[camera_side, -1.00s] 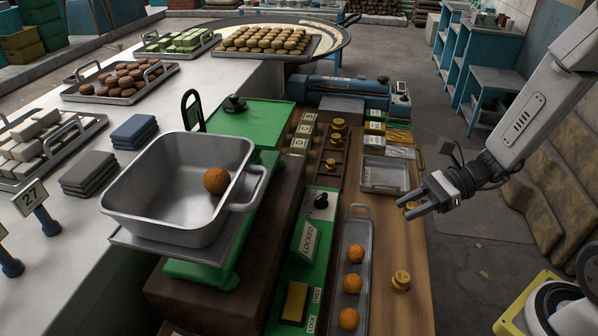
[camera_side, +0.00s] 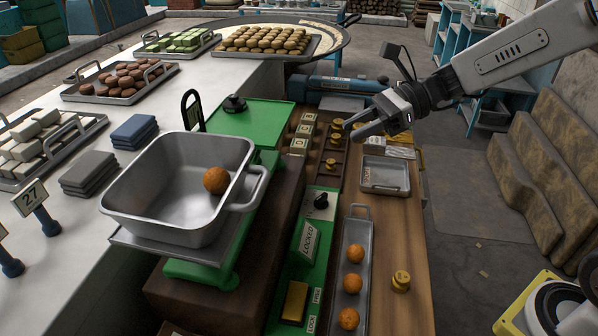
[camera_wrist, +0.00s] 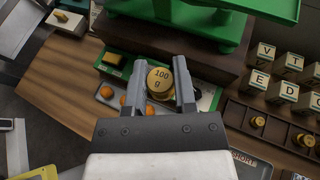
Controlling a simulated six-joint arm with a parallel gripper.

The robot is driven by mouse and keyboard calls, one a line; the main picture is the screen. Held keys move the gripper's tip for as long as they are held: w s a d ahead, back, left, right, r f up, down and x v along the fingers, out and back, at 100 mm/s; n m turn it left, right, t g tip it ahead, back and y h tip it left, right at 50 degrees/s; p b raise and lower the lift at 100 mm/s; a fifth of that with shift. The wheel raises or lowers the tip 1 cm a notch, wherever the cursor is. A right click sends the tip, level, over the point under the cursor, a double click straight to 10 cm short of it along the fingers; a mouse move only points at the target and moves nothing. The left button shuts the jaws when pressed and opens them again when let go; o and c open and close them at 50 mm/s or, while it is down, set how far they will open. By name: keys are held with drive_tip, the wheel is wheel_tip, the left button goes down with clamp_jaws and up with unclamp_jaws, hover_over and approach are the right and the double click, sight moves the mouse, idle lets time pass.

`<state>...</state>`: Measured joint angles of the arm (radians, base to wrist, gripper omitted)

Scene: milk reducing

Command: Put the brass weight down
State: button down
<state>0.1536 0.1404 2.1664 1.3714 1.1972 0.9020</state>
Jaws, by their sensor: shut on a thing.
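My gripper (camera_side: 352,130) is shut on a brass weight (camera_wrist: 160,79) marked "100 g", held between its two fingers in the wrist view. In the side view my gripper is over the bench beside the dark rack (camera_side: 324,176), where small brass weights sit. The held weight is hard to tell apart from them in that view. The rack also shows at the right of the wrist view (camera_wrist: 236,113). Another brass weight (camera_side: 400,281) stands alone on the wooden bench.
A green scale (camera_side: 250,116) carries a grey pan (camera_side: 150,205) with one orange ball (camera_side: 215,180). A long tray (camera_side: 358,228) holds orange balls. A small empty metal tray (camera_side: 384,175) lies below my gripper. Lettered blocks (camera_side: 303,132) stand left of the rack. Bare wood surrounds the lone weight.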

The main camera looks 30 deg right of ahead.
drive_tip(key=a+r, duration=0.7)
drive_tip(key=r, duration=0.6)
drive_tip(key=shift+a, duration=0.15)
hover_over(259, 128)
drive_tip(key=f, duration=0.9)
drive_tip(key=shift+s+f, duration=0.1)
drive_tip(key=shift+s, duration=0.1)
drive_tip(key=shift+w+f, duration=0.25)
drive_tip(key=shift+f, duration=1.6)
drive_tip(key=shift+f, duration=0.15)
